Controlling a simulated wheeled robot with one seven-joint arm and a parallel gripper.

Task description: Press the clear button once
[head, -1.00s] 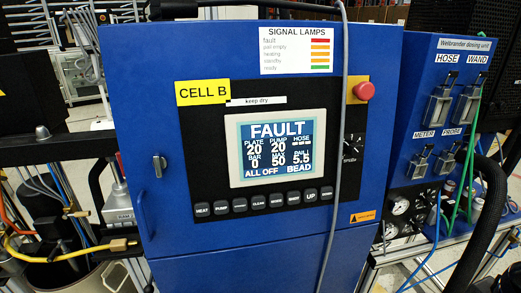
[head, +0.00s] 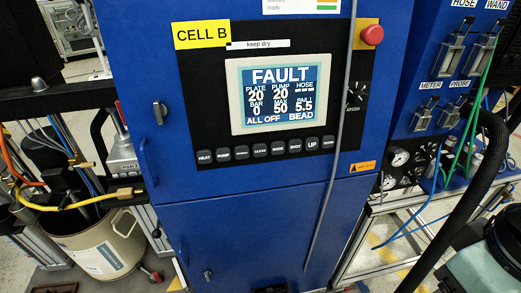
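A row of dark buttons (head: 223,155) runs below the screen on the blue cabinet. HEAT, PUMP and UP are legible. A button near the middle of the row (head: 260,151) has a label that reads like CLEAR or CLEAN, too small to tell which. The lit screen (head: 277,92) shows FAULT, ALL OFF and BEAD with several readings. My gripper is not in view.
A grey cable (head: 334,150) hangs down the cabinet front, right of the buttons. A red mushroom button (head: 372,35) is at upper right. A door handle (head: 148,162) sticks out at left. A pail (head: 100,243) stands lower left and a black hose (head: 470,190) curves at right.

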